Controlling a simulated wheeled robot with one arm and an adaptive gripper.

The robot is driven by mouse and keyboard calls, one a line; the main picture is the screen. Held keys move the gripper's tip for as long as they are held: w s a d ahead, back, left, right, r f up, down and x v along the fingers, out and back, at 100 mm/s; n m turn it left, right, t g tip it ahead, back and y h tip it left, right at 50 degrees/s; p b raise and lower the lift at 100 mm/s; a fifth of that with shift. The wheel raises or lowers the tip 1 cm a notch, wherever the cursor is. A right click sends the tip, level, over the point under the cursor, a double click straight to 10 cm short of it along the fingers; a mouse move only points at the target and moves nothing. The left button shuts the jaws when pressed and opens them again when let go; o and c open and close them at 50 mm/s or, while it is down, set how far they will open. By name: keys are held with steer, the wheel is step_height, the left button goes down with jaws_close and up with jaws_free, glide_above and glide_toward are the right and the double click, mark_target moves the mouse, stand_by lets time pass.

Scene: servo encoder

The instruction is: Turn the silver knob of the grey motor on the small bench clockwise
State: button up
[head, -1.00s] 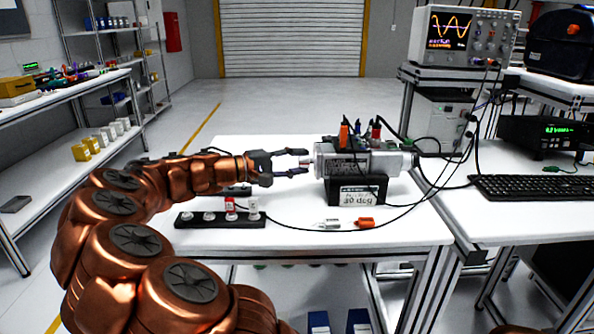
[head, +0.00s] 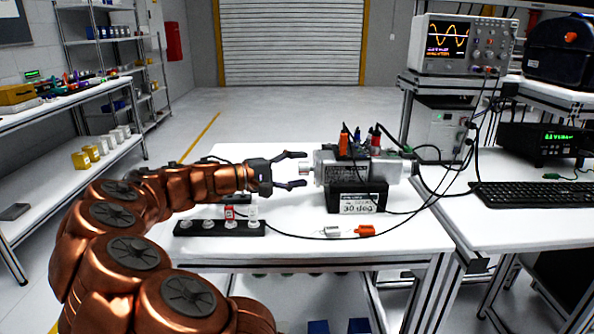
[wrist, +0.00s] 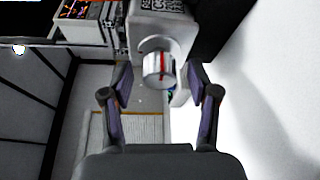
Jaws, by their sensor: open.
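The grey motor (head: 327,160) sits on a black stand whose label (head: 357,203) reads 30 deg, on the small white bench (head: 405,235). Its silver knob (head: 305,170) points left, toward my gripper (head: 298,170). In the wrist view the knob (wrist: 158,69) bears a red line running roughly up and down. My gripper (wrist: 160,82) is open, with one finger on each side of the knob and visible gaps between. The fingers appear not to touch it. The fingertips are close to the knob's end in the head view.
A black strip (head: 218,228) with several small knobs lies in front of my wrist. An orange connector (head: 365,230) and loose black cables lie before the motor. Orange and red plugs stand on top of it. An oscilloscope (head: 465,45) and keyboard (head: 530,195) are at right.

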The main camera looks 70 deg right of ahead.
steer(key=v, duration=1.2)
stand_by(0.5)
